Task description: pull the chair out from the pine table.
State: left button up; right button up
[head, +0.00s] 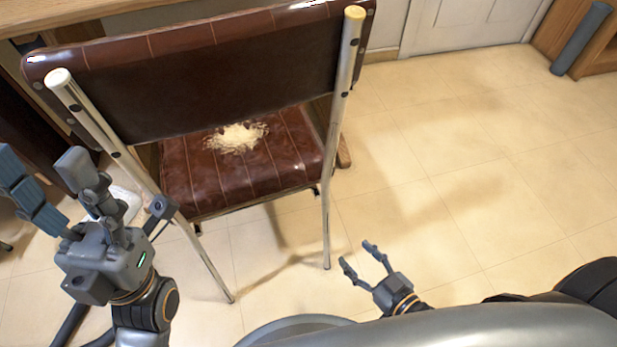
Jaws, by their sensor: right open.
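The chair (185,62) has a dark red-brown padded back, a matching seat and metal tube legs. Its back faces me, and its seat is toward the pine table (40,14), whose edge shows at the top left. My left gripper (40,158) is open, with its fingers apart, left of the chair's left post. I cannot tell whether it touches the chair. My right gripper (364,255) is open and empty, low and to the right of the chair's right leg, apart from it.
A pale shredded patch (237,137) shows on the seat. Clear tiled floor (450,190) spreads to the right. A pale door (470,22) is at the back, and a wooden unit with a grey cylinder (581,38) stands at the top right.

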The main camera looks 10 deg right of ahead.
jog(key=s+d+p, duration=0.1)
jog(key=s+d, duration=0.1)
jog(key=s, duration=0.4)
jog(key=shift+d, duration=0.1)
dwell(0.5)
